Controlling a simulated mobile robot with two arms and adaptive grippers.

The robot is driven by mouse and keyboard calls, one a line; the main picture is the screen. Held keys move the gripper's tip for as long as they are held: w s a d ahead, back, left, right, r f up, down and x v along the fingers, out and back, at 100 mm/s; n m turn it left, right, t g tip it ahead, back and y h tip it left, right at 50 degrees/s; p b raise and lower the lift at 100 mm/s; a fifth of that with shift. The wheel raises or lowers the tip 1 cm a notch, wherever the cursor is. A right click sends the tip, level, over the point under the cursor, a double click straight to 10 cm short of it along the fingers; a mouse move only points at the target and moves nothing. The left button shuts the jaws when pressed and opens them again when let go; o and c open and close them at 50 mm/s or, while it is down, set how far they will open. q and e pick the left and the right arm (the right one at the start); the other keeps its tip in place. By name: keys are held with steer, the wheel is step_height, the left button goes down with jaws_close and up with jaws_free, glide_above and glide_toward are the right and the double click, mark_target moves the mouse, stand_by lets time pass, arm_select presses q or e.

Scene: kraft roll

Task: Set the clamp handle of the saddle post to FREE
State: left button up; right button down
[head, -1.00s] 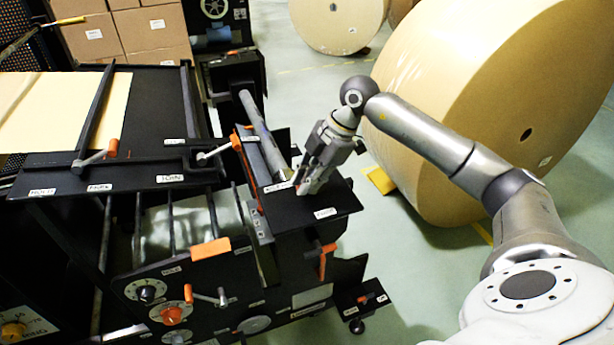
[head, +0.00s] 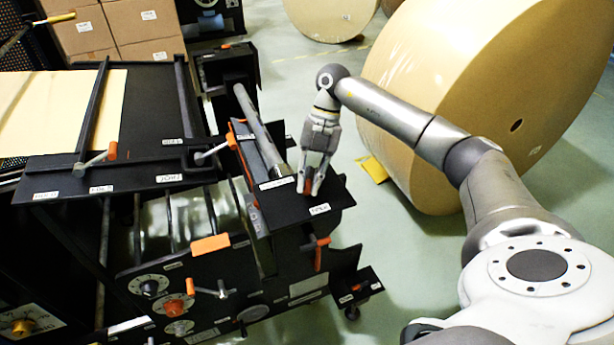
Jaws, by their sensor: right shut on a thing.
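My right gripper (head: 313,187) points down over a black plate (head: 338,192) at the right end of the machine. It is shut on a small red-orange handle (head: 307,186), most of which the fingers hide. I take this to be the clamp handle. One white label (head: 277,183) lies to its left on the plate and another label (head: 319,209) lies just in front of it; the lettering is too small to read surely. The handle stands between the two labels. My left gripper is not in view.
A grey roller bar (head: 260,130) runs beside the plate. A large kraft roll (head: 450,90) stands behind my right arm. Open floor lies right of the machine.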

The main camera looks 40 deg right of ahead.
steer(key=n+g, duration=0.1)
steer(key=n, duration=0.1)
steer(key=d+n+h, duration=0.1)
steer(key=n, duration=0.2)
steer(key=shift+g+b, duration=0.3)
steer(key=shift+g, duration=0.1)
steer(key=shift+s+n+h, duration=0.1)
steer(key=shift+n+h, duration=0.2)
steer(key=shift+n, duration=0.1)
steer(key=c, duration=1.4)
jaws_free()
steer(key=shift+r, duration=0.1)
steer(key=v, duration=1.1)
steer(key=shift+w+d+r, duration=0.15)
steer(key=shift+w+r, duration=0.1)
steer(key=shift+r, duration=0.1)
